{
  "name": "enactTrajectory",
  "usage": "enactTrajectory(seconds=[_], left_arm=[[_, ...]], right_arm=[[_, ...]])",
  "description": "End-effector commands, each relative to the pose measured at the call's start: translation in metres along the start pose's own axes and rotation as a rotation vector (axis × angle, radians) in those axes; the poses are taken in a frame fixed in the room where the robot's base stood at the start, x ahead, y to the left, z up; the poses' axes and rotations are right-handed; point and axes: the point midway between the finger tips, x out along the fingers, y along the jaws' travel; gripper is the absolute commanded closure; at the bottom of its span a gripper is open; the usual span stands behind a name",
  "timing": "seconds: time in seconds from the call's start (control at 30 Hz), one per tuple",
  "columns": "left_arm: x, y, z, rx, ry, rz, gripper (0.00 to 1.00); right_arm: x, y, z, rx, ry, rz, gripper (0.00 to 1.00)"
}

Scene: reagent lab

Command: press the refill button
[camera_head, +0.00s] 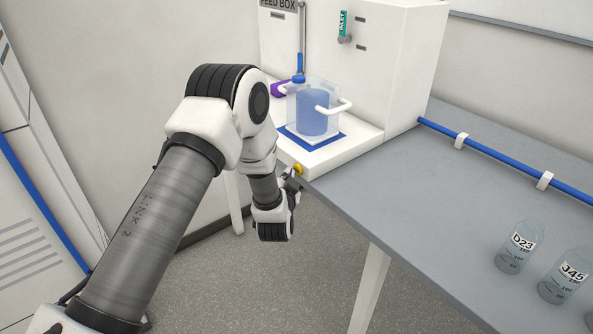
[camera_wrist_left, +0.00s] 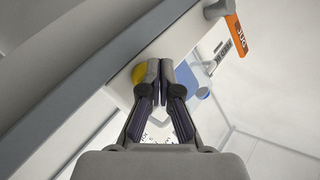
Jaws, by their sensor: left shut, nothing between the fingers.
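A yellow round button (camera_head: 298,169) sits on the front edge of the white feed box base (camera_head: 345,150). No label on it is readable, so I cannot confirm it is the refill button. In the left wrist view the yellow button (camera_wrist_left: 139,74) shows just left of my fingertips, partly covered by them. My left gripper (camera_wrist_left: 160,66) is shut with nothing between its fingers, its tips close to the button. I cannot tell whether they touch it. In the head view the left gripper is mostly hidden by my wrist. My right gripper is not in view.
A grey bench (camera_head: 420,210) extends right, with labelled bottles (camera_head: 519,247) and a blue rail (camera_head: 500,158). An orange tag (camera_wrist_left: 236,38) shows in the wrist view.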

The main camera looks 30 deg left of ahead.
Motion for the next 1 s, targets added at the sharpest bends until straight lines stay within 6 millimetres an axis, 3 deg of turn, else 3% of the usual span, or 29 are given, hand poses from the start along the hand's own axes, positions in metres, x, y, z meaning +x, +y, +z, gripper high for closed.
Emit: enactTrajectory(seconds=[1.0], left_arm=[[0.0063,0.0051,-0.0048,0.001,0.001,0.001,1.00]], right_arm=[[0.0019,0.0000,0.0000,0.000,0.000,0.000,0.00]])
